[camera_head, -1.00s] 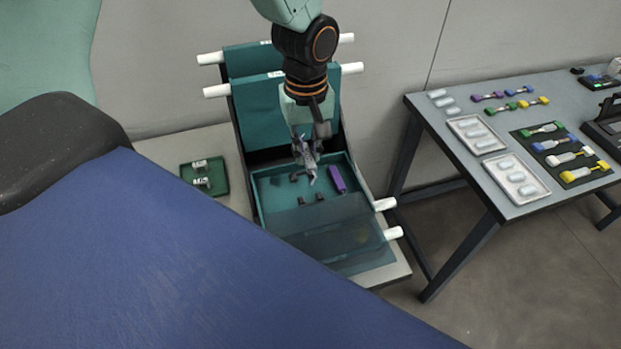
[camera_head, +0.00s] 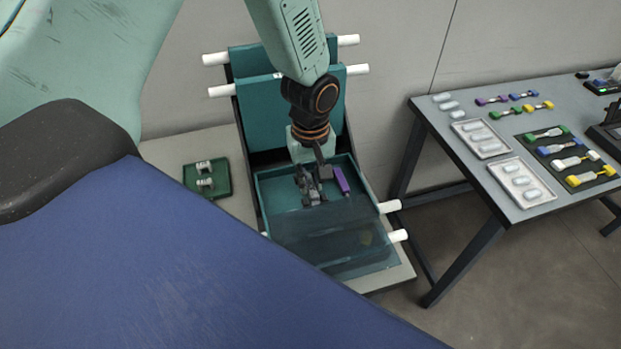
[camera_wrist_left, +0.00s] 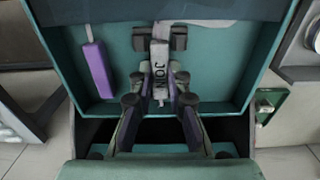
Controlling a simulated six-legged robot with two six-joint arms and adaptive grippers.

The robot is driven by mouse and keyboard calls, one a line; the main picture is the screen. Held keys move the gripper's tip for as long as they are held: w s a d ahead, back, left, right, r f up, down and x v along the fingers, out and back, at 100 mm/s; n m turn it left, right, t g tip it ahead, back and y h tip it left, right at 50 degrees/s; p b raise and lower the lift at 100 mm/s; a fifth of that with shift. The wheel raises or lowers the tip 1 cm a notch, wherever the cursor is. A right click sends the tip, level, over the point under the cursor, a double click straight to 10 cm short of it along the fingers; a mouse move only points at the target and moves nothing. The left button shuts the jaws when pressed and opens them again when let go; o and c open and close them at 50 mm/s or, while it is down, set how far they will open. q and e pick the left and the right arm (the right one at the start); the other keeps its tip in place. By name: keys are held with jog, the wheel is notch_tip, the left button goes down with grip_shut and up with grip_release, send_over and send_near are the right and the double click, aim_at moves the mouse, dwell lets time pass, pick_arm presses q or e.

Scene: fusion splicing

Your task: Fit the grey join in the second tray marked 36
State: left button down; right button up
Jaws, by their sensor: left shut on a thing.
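My left gripper (camera_head: 311,190) reaches down into an open teal tray (camera_head: 284,226) of the stacked tray unit. In the left wrist view, its two fingers (camera_wrist_left: 160,100) are shut on a grey join (camera_wrist_left: 160,62) with dark lettering on it. The join's far end is at a pair of dark brackets (camera_wrist_left: 140,40) on the tray floor; I cannot tell whether it is seated between them. A purple join (camera_head: 341,181) lies beside the gripper in the same tray and shows in the left wrist view (camera_wrist_left: 98,68). Any number 36 is unreadable. My right gripper is out of view.
Two teal trays (camera_head: 262,115) stand tilted up behind the open one. White handles (camera_head: 390,206) stick out at the sides. A small green tray (camera_head: 222,188) with pale pieces (camera_head: 204,183) sits at left. A grey table (camera_head: 455,155) with coloured parts stands at right.

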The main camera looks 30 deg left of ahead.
aim_at(310, 185)
pick_arm(q)
jog(key=c, duration=1.6)
grip_release()
jog(key=shift+c, duration=0.2)
jog(key=o, duration=0.3)
jog(key=shift+s+r, duration=0.1)
jog(key=shift+s, duration=0.05)
jog(key=shift+o, duration=0.2)
jog(key=shift+w+r, duration=0.25)
jog(key=shift+r, duration=0.05)
notch_tip(310, 185, up, 12)
jog(key=p, duration=0.1)
jog(key=shift+s+f, duration=0.2)
jog(key=shift+w, duration=0.1)
